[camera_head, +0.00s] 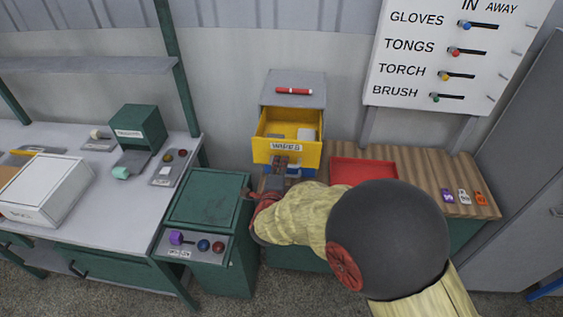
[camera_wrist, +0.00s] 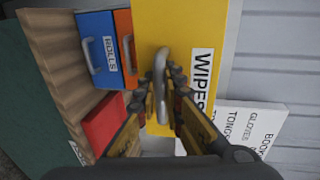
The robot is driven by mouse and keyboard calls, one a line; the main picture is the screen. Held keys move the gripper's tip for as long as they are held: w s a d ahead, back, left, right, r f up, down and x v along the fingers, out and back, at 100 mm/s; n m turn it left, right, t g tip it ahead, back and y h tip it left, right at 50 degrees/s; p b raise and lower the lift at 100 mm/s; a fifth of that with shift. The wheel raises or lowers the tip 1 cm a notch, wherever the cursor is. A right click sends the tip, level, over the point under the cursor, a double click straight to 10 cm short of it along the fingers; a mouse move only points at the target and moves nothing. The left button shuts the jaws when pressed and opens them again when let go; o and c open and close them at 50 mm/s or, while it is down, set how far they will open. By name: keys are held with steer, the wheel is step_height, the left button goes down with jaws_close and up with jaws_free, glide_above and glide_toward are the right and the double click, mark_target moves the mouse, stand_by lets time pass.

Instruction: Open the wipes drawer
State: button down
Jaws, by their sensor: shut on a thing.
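The yellow wipes drawer (camera_head: 311,152) stands pulled out of its grey cabinet (camera_head: 291,87). Its inside is visible from above, with pale items in it. In the wrist view the yellow front (camera_wrist: 170,30) fills the middle, with the label WIPES beside a grey bar handle (camera_wrist: 161,62). My gripper (camera_wrist: 163,88) has its two fingers closed around this handle. In the head view my gripper (camera_head: 281,168) is at the drawer's front, partly hidden by my arm.
Below it are a blue drawer (camera_wrist: 97,24) labelled ROLLS and an orange one (camera_wrist: 124,40). A red tray (camera_head: 362,166) lies on the wooden bench to the right. A green bin cabinet (camera_head: 207,197) stands close at left. A red marker-like object (camera_head: 294,91) lies on the cabinet top.

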steer(key=shift+f, duration=0.1)
steer(key=c, duration=2.2)
jaws_free()
steer(key=shift+c, duration=0.2)
steer(key=v, duration=1.2)
